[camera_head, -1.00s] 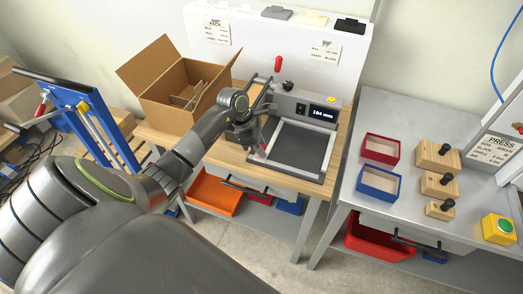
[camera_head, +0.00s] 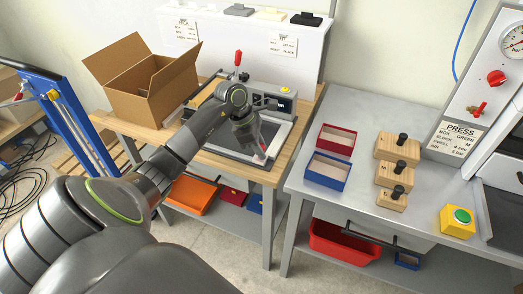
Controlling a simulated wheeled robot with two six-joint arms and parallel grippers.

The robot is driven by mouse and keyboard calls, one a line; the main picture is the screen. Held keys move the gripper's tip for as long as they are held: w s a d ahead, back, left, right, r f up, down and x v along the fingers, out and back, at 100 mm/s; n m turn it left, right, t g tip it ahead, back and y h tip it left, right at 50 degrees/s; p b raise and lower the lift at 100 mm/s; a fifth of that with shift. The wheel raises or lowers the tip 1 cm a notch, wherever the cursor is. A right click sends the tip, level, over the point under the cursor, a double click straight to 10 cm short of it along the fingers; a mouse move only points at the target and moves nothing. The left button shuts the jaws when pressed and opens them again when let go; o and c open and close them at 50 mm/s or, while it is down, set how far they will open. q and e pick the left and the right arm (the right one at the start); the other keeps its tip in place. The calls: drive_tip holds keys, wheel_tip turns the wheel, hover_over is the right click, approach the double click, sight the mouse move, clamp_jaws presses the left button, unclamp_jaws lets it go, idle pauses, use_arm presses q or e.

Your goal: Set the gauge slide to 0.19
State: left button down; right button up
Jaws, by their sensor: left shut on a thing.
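The gauge unit (camera_head: 278,98) stands at the back of a dark plate (camera_head: 222,140) with a pale frame, on the wooden bench. Its display (camera_head: 286,90) is partly covered by my arm and its figures are not legible. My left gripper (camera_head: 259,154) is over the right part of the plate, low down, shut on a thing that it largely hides. A small red part shows at its fingertips; I take the held thing to be the gauge slide. My right gripper is not in view.
An open cardboard box (camera_head: 149,80) stands left of the gauge. A red-handled lever (camera_head: 238,58) rises behind it. On the right grey table are a red tray (camera_head: 336,140), a blue tray (camera_head: 327,171), several wooden blocks (camera_head: 397,147) and a green button (camera_head: 461,216).

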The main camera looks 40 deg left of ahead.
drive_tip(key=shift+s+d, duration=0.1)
use_arm(q)
drive_tip(key=c, duration=1.3)
unclamp_jaws()
drive_tip(key=shift+d, duration=0.1)
drive_tip(key=shift+o, duration=0.6)
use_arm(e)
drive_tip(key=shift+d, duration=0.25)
use_arm(q)
drive_tip(key=shift+r, duration=0.1)
drive_tip(key=b+v, duration=0.3)
drive_tip(key=v, duration=1.4)
drive_tip(key=shift+b, duration=0.3)
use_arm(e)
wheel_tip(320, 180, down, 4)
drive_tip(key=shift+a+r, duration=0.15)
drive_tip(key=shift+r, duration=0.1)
use_arm(q)
drive_tip(key=shift+r, duration=0.1)
